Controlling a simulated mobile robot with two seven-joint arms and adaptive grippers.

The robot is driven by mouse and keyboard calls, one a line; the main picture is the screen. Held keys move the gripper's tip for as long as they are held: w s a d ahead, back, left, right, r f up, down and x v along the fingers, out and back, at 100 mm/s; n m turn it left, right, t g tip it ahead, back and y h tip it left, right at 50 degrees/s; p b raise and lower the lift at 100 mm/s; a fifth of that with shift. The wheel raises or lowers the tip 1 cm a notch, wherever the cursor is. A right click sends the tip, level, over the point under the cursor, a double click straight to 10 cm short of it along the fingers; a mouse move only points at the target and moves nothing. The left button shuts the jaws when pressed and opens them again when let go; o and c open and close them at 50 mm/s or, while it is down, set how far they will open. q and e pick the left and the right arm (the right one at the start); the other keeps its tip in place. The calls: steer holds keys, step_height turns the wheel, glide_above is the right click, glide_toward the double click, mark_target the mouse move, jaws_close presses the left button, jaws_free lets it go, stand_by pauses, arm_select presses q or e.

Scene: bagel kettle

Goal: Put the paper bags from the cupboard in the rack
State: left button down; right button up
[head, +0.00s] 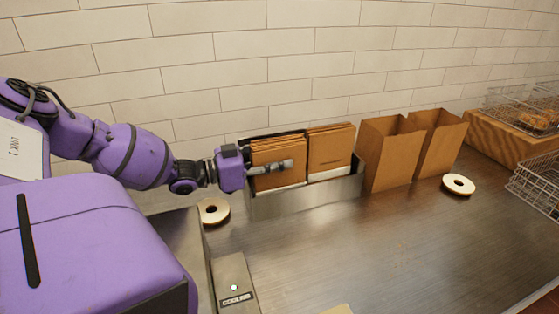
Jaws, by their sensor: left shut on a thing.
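A metal rack (310,196) stands on the counter against the tiled wall. Folded brown paper bags (331,150) fill its right compartment upright. My left gripper (288,165) is shut on another stack of folded paper bags (277,152) at the rack's left compartment. Its finger lies across the front of this stack. The stack is upright, with its lower part behind the rack's front wall; whether it touches the bottom is hidden. My right gripper is not in view. No cupboard can be made out.
Two opened brown bags (391,155) stand right of the rack. Wire baskets (537,184) and a wooden box (505,137) are at the right. The middle counter (370,235) is clear.

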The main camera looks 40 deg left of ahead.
mark_target(252, 163)
arm_select(q)
steer(key=c, duration=1.2)
jaws_free()
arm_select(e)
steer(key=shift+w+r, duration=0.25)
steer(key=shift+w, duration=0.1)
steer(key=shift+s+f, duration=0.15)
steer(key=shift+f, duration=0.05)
arm_select(q)
steer(key=shift+s+r, duration=0.1)
steer(key=shift+s, duration=0.05)
steer(key=p+v, duration=0.3)
steer(key=v, duration=0.7)
steer(key=shift+s+a+r, duration=0.1)
steer(key=shift+s+a, duration=0.1)
steer(key=shift+s, duration=0.05)
steer(key=shift+s+a, duration=0.2)
steer(key=shift+s, duration=0.25)
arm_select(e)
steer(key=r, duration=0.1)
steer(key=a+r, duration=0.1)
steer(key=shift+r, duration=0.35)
